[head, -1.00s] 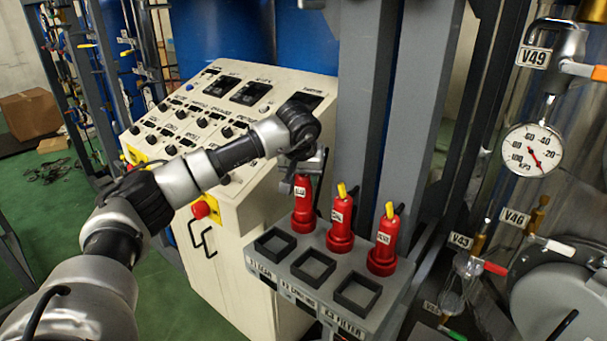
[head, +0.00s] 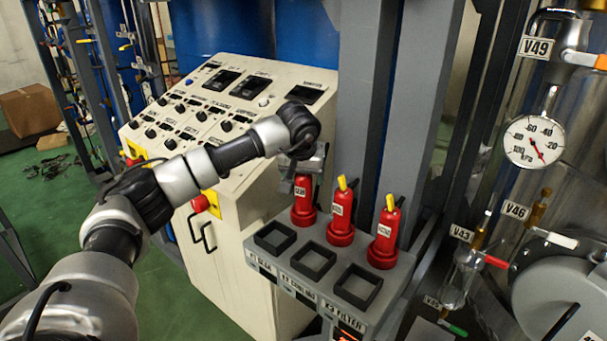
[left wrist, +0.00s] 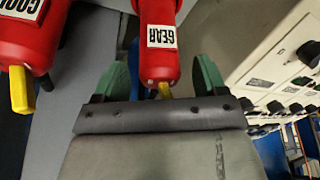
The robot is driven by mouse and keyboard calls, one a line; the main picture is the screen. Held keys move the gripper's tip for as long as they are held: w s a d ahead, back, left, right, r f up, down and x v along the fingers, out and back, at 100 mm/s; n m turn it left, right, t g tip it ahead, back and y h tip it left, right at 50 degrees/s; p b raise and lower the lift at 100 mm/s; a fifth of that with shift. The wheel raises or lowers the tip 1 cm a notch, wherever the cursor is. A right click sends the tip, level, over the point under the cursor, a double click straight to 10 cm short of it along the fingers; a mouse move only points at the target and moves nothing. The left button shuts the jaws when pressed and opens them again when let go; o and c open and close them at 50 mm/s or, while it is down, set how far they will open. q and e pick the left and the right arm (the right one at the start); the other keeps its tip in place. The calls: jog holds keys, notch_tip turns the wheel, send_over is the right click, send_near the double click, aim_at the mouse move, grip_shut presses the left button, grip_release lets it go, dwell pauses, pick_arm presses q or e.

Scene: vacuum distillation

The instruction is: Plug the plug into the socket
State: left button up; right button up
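The red GEAR plug (head: 303,207) stands upright on a grey ledge (head: 299,242), leftmost of three red plugs; it also shows in the left wrist view (left wrist: 158,45). My left gripper (head: 307,165) is at its top end. In the left wrist view its two green-padded fingers (left wrist: 160,84) are spread on either side of the plug's yellow-tipped end, with a gap on each side. Three square black sockets lie in front of the plugs, the leftmost socket (head: 264,246) above a label that seems to read GEAR. My right gripper is not in view.
The COOLING plug (head: 341,215) and the rightmost red plug (head: 385,235) stand close to the right. A white control console (head: 240,215) is left of the ledge, beneath my left arm. Grey posts (head: 360,100) rise behind. A gauge (head: 534,141) and glassware are at the right.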

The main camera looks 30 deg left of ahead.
pick_arm(q)
jog(key=b+v, duration=0.3)
jog(key=v, duration=0.7)
jog(key=shift+r, duration=0.4)
jog(key=shift+s+d, duration=0.1)
